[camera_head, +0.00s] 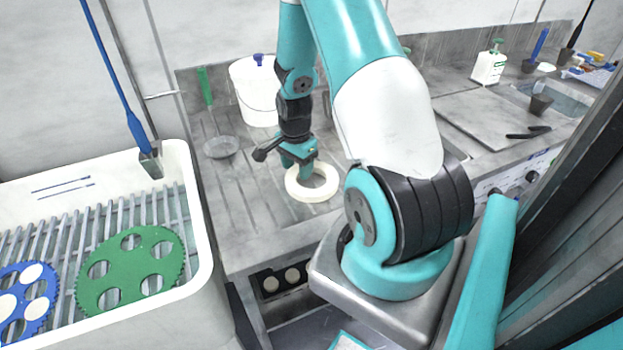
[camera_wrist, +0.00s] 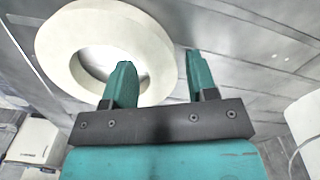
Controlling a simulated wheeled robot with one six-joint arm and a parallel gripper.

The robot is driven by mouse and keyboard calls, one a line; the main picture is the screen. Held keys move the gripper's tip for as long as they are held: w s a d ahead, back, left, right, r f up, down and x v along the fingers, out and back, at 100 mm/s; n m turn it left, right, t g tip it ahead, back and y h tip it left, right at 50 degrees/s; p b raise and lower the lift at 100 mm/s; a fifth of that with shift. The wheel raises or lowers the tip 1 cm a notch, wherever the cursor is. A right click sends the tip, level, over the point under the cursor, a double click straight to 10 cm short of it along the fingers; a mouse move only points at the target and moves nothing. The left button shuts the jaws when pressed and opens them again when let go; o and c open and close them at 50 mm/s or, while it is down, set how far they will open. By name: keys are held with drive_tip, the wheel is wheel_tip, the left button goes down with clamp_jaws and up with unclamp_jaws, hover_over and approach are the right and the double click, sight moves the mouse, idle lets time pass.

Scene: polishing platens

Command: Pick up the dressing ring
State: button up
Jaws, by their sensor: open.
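The dressing ring (camera_head: 314,195) is a thick cream-white ring lying flat on the grey ribbed worktop (camera_head: 246,208), below my arm. In the wrist view the ring (camera_wrist: 105,22) fills the upper left. My gripper (camera_head: 304,174) points down over the ring's far side in the head view. In the wrist view my gripper (camera_wrist: 160,72) is open, with nothing held. The left finger overlaps the ring's hole and the right finger shows just outside its right edge. The ring's wall appears between them; whether the fingertips reach down around it, I cannot tell.
A white bucket (camera_head: 256,98) and a small grey dish (camera_head: 221,147) stand behind and left of the ring. A white basin (camera_head: 190,190) with green (camera_head: 134,240) and blue (camera_head: 38,308) carrier discs is at left. A white bottle (camera_head: 489,66) stands at back right.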

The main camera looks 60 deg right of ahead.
drive_tip(key=shift+f, duration=0.2)
clamp_jaws()
drive_tip(key=shift+r, duration=0.1)
